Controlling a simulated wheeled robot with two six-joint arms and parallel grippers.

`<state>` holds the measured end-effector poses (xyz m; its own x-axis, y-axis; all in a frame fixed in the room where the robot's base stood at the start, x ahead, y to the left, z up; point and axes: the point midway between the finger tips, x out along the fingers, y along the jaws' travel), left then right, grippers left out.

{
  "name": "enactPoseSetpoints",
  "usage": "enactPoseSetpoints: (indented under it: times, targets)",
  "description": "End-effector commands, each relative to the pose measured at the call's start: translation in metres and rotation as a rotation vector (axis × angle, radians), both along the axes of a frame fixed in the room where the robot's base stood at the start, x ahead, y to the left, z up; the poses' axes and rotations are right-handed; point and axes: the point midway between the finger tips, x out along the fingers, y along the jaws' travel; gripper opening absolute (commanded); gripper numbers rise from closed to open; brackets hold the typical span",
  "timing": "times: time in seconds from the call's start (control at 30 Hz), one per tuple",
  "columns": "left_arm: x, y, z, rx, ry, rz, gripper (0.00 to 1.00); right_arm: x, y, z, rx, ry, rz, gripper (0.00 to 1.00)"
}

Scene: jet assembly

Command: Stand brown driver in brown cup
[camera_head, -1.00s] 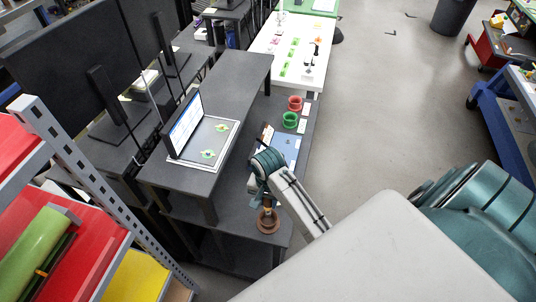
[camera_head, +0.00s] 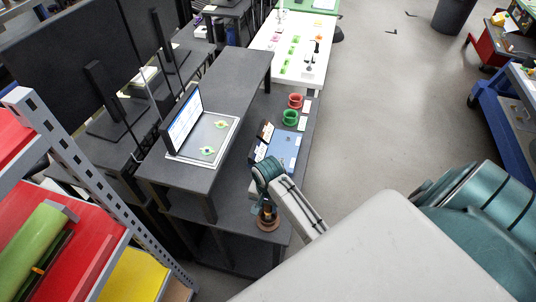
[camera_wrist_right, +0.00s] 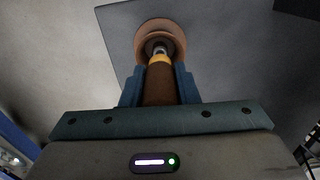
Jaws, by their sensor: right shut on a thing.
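The brown cup (camera_head: 265,224) stands near the front end of the lower dark table, below my right gripper (camera_head: 267,197). It also shows in the right wrist view (camera_wrist_right: 143,38) as a round brown rim. In that view my right gripper (camera_wrist_right: 158,85) is shut on the brown driver (camera_wrist_right: 160,84), with a blue-green finger on each side of its brown handle. The driver's yellow collar and grey end line up with the cup's opening. How deep the end sits in the cup, I cannot tell. My left gripper is not in view.
A red cup (camera_head: 295,101) and a green cup (camera_head: 290,117) stand farther back on the lower table, near a blue mat (camera_head: 284,146). A laptop (camera_head: 184,122) sits on the raised shelf to the left. Floor lies open to the right.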

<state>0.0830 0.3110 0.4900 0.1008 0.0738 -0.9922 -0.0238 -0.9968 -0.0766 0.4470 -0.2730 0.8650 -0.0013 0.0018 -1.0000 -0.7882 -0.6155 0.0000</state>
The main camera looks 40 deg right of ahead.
Motion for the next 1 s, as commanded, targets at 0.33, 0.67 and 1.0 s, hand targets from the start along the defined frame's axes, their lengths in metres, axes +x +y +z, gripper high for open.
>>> enactPoseSetpoints:
  times: [0.33,0.67,1.0]
  targets:
    - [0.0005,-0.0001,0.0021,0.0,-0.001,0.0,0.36,0.0001,0.0001,-0.001,0.001,0.001,0.0,0.0]
    - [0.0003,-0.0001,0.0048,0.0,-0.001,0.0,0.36,0.0002,0.0001,-0.0043,0.001,-0.001,0.0,0.0]
    - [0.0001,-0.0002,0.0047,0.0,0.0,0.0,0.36,0.0002,0.0001,-0.0055,0.001,-0.001,0.0,0.53]
